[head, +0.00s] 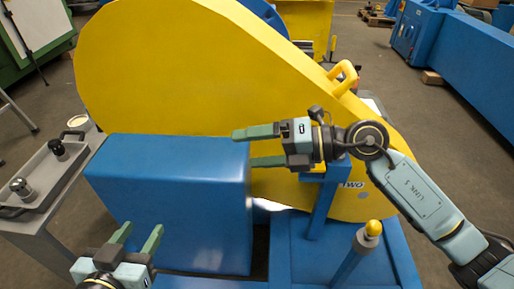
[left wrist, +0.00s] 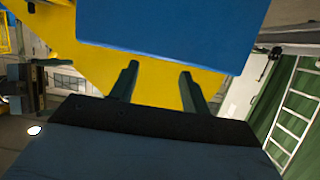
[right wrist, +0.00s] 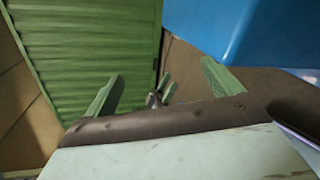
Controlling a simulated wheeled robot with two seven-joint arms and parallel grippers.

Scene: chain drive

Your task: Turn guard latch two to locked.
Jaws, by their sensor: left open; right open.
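The large yellow guard (head: 170,60) stands behind the blue block, with a yellow handle (head: 345,76) on its upper right edge. The label TWO (head: 352,184) shows at its lower right, beside a blue bracket (head: 322,205). My right gripper and forearm cover the area above that label, so I cannot make out latch two or its position. My right gripper (head: 243,148) is open and empty, in front of the guard with its fingers pointing left. My left gripper (head: 138,236) is open and empty, low in front of the blue block; its fingers show in the left wrist view (left wrist: 157,82).
The big blue block (head: 170,190) stands between my grippers. The right wrist view shows a green slatted panel (right wrist: 90,50).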

